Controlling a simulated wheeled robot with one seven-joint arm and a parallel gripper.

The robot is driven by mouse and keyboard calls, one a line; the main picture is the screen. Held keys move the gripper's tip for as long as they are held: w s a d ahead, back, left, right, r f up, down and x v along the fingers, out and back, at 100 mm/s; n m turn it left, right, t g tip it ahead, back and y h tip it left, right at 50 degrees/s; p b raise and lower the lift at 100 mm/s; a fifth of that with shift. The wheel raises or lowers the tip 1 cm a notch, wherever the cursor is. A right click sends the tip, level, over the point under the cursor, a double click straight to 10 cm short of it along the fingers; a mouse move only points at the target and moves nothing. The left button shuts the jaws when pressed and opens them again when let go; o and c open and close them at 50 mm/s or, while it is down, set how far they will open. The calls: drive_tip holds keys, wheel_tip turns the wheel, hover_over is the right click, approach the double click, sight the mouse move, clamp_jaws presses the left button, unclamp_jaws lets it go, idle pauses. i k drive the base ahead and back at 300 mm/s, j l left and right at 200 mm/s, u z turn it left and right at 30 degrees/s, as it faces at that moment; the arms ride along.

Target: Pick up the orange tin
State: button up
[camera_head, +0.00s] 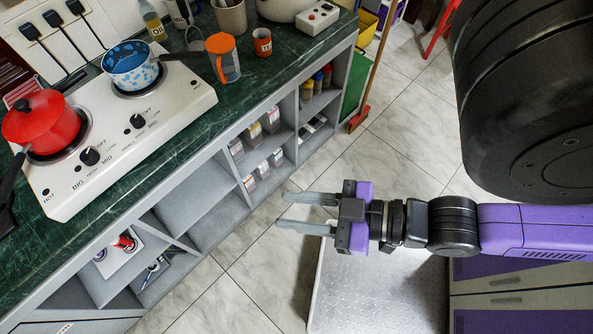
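A small orange tin (262,43) with pale lettering stands upright on the dark green counter (185,128), near its front edge at the top centre. Just left of it stands a taller orange and grey mug (222,60). My gripper (285,211) points left, with its two fingers apart and nothing between them. It hangs in front of the counter's shelves, well below and to the right of the tin in the picture, and touches neither.
A white hob (115,130) carries a red pot (40,122) and a blue pot (131,68). Open shelves (190,195) hold small jars. A broom (359,117) leans beyond the counter's end.

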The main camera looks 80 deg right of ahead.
sight(262, 42)
drive_tip(key=z, duration=1.35)
